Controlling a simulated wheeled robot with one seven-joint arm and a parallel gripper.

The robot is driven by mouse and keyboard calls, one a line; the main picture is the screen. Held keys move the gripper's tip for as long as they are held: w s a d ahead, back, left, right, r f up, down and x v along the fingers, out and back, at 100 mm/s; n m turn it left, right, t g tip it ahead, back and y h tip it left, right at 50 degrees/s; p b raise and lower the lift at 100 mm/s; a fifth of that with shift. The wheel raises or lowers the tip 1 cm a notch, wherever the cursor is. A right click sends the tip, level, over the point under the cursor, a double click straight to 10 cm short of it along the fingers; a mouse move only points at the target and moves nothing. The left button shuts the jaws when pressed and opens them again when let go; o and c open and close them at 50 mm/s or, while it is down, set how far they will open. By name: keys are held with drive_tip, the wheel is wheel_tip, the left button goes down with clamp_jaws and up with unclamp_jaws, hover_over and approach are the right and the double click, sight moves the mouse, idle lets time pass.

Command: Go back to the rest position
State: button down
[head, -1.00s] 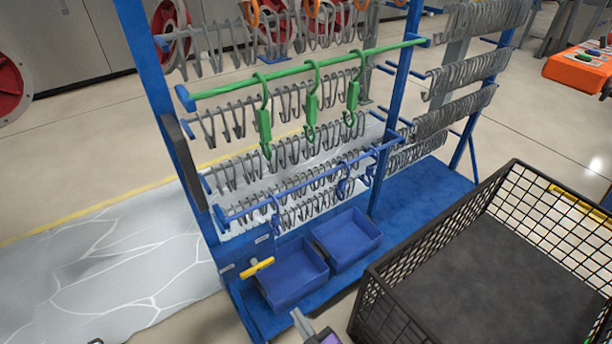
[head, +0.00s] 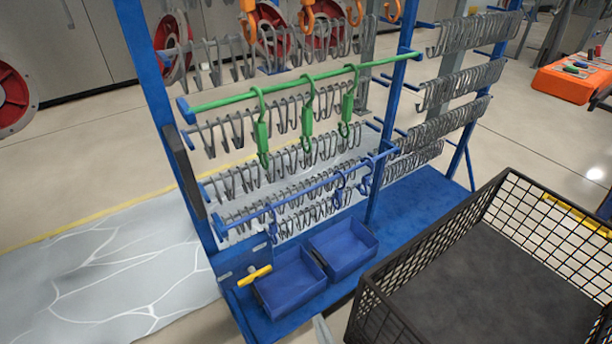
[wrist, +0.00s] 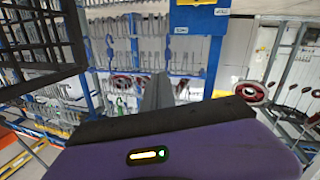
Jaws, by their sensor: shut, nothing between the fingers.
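My gripper shows in the wrist view (wrist: 158,92) as grey fingers closed together, with nothing between them, in front of the purple and black wrist body. In the head view only a grey tip (head: 322,330) shows at the bottom edge, between the rack base and the black mesh crate; the rest is out of frame. The blue rack (head: 392,150) stands ahead with rows of grey hooks (head: 262,135). Three green hooks (head: 307,115) hang on a green rail, and blue hooks hang on a blue rail (head: 300,190). The fingertips appear apart from the rack.
Two blue bins (head: 291,284) sit on the rack's base, beside a yellow handle (head: 254,275). The black mesh crate (head: 440,240) fills the lower right. An orange table (head: 570,86) stands far right. The floor at left, with a grey marbled mat (head: 110,275), is clear.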

drive_tip(key=s+d+r+m+h+p, duration=0.2)
drive_tip(key=s+d+r, duration=0.3)
drive_tip(key=s+r, duration=0.4)
drive_tip(key=s+d+r+m+g+h+p, duration=0.1)
drive_tip(key=s+d+r+m+h+p, duration=0.1)
drive_tip(key=s+d+r, duration=0.4)
drive_tip(key=s+d+r+m+h+p, duration=0.1)
drive_tip(key=s+d+r, duration=0.4)
drive_tip(key=s+r, duration=0.7)
drive_tip(key=shift+s+d+r+m+h+p, duration=0.15)
drive_tip(key=shift+s+d+m+h+p, duration=0.2)
drive_tip(key=shift+s+m+p, duration=0.6)
drive_tip(key=shift+s+n+p, duration=0.2)
drive_tip(key=shift+n+p, duration=0.05)
drive_tip(key=shift+p, duration=0.05)
